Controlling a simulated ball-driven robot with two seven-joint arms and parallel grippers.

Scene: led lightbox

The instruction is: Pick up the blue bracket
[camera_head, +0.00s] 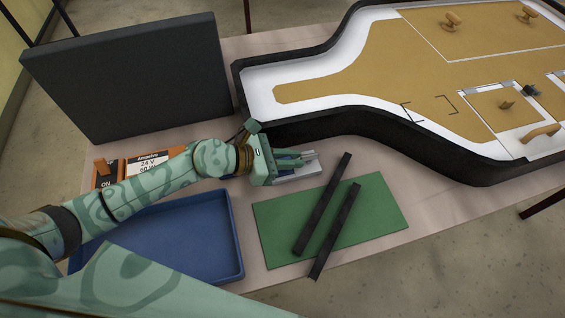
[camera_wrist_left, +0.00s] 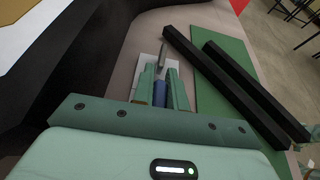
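The blue bracket (camera_wrist_left: 160,94) shows as a small blue piece between the two fingers of my left gripper (camera_wrist_left: 161,80) in the left wrist view. The fingers are close together and the blue piece fills the gap between them. In the head view my left gripper (camera_head: 297,160) is low over a small pale grey plate (camera_head: 300,174), which also shows in the left wrist view (camera_wrist_left: 148,72). A thin grey upright part (camera_wrist_left: 163,58) stands just past the fingertips. The fingers hide much of the bracket. My right gripper is not in view.
Two black bars (camera_head: 320,205) (camera_head: 337,232) lie across a green mat (camera_head: 380,205) to the right. A blue tray (camera_head: 241,245) is at the front left. A dark panel (camera_head: 130,75) stands behind my arm. A black-rimmed lightbox (camera_head: 380,128) fills the back right.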

